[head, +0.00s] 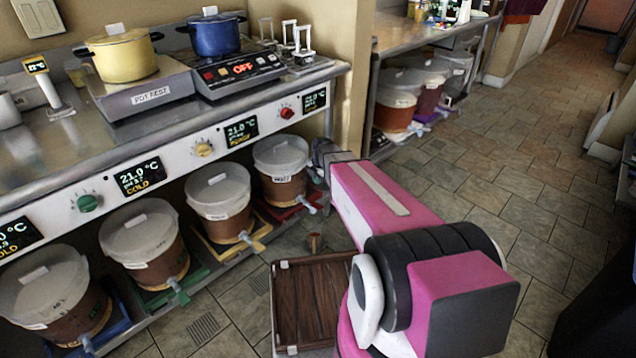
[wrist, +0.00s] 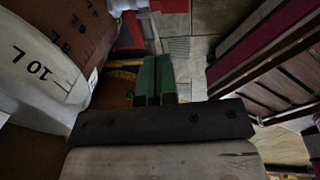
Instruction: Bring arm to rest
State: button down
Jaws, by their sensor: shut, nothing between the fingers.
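My gripper shows in the wrist view (wrist: 152,75). Its two green fingers are together with nothing between them. It is low among the buckets, with a white bucket marked 10 L (wrist: 38,80) close on its left and a wooden slatted tray (wrist: 285,75) on its right. In the head view my pink arm (head: 385,205) reaches forward toward the right end of the bucket row; the gripper itself is hidden there.
Lidded buckets of brown liquid (head: 220,200) stand under the steel counter (head: 40,150), with taps facing out. Tiled floor (head: 535,210) is open to the right.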

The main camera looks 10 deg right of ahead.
dwell(0.3)
jog(key=s+d+r+m, duration=0.1)
jog(key=s+r+m, duration=0.2)
jog(key=s+m, duration=0.4)
jog(key=s+d+r+m+g, duration=0.1)
jog(key=s+r+m, duration=0.2)
jog(key=s+m, duration=0.4)
jog(key=s+d+r+m+h, duration=0.1)
jog(key=s+r+m, duration=0.3)
jog(key=s+m, duration=0.3)
jog(key=m, duration=0.4)
jog(key=shift+s, duration=0.15)
